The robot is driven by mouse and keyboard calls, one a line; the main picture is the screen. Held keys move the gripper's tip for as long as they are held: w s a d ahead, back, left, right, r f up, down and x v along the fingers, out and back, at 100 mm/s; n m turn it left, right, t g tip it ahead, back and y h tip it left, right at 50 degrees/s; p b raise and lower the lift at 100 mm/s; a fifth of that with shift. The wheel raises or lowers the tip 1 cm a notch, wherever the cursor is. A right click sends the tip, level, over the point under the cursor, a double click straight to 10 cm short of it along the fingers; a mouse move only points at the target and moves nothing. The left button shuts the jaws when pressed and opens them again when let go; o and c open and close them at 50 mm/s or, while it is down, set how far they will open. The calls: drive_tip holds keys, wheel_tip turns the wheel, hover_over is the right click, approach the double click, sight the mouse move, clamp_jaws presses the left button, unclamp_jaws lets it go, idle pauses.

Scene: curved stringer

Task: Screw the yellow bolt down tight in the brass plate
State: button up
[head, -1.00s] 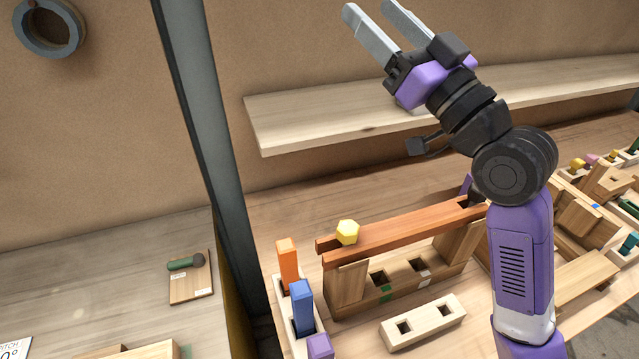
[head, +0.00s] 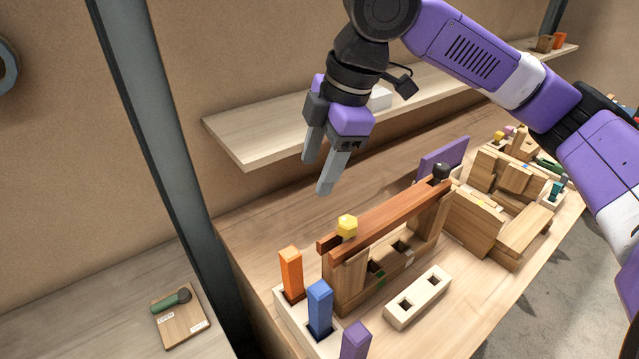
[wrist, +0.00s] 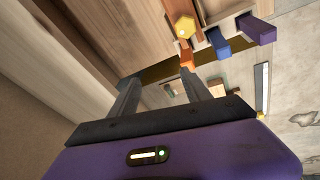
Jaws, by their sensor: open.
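The yellow bolt (head: 347,226) has a hexagonal head and sits at the near left end of a reddish wooden rail on the bench. It also shows in the wrist view (wrist: 184,27), near the top. My gripper (head: 322,172) is open and empty, its fingers pointing down, above and behind the bolt and clear of it. In the wrist view the fingers (wrist: 160,90) are apart with nothing between them. I cannot make out a brass plate under the bolt, nor how deep the bolt sits.
Orange (head: 291,272), blue (head: 319,308) and purple (head: 355,342) pegs stand in a pale block at the bench's near left. A pale two-hole block (head: 418,297) lies in front of the rail. A wall shelf (head: 250,135) and a dark post (head: 165,125) are near the arm.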

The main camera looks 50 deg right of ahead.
sight(348, 221)
drive_tip(key=s+g, duration=0.1)
drive_tip(key=s+f+g, duration=0.1)
drive_tip(key=s, duration=0.1)
drive_tip(key=s+n, duration=0.1)
drive_tip(key=s, duration=0.1)
drive_tip(key=shift+d+f+g+h, duration=0.2)
drive_tip(key=shift+d+g+h, duration=0.1)
drive_tip(key=shift+d+g, duration=0.1)
drive_tip(key=shift+s+d, duration=0.2)
drive_tip(key=shift+s, duration=0.05)
drive_tip(key=shift+f+p, duration=0.3)
drive_tip(key=shift+f, duration=3.65)
clamp_jaws()
drive_tip(key=shift+r, duration=0.1)
